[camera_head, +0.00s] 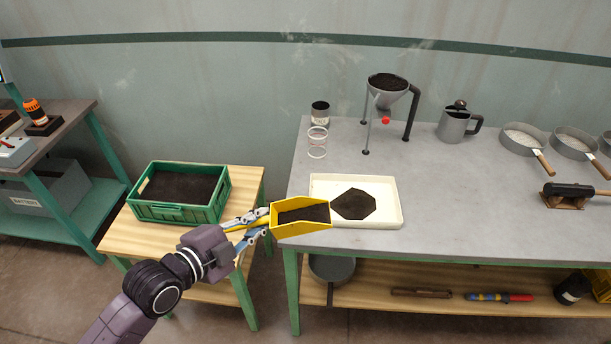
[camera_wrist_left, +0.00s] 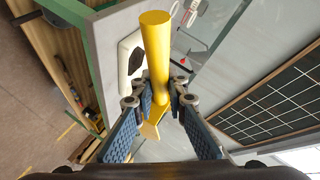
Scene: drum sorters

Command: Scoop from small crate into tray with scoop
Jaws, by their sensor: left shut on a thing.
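My left gripper (camera_head: 250,224) is shut on the handle of a yellow scoop (camera_head: 300,229). The scoop holds dark granular material and hangs over the left edge of the white tray (camera_head: 391,214). A dark patch of the same material (camera_head: 353,204) lies in the tray, just right of the scoop. The green small crate (camera_head: 174,213) stands on the low wooden table at left and holds dark material. The left wrist view shows the yellow scoop handle (camera_wrist_left: 156,50) between the blue finger pads. My right gripper is not in view.
A funnel stand (camera_head: 388,95), a metal pitcher (camera_head: 455,125), a glass jar (camera_head: 317,142) and sieves with wooden handles (camera_head: 522,139) stand on the grey table behind and right of the tray. A gap separates the wooden table (camera_head: 120,235) from the grey table (camera_head: 450,200).

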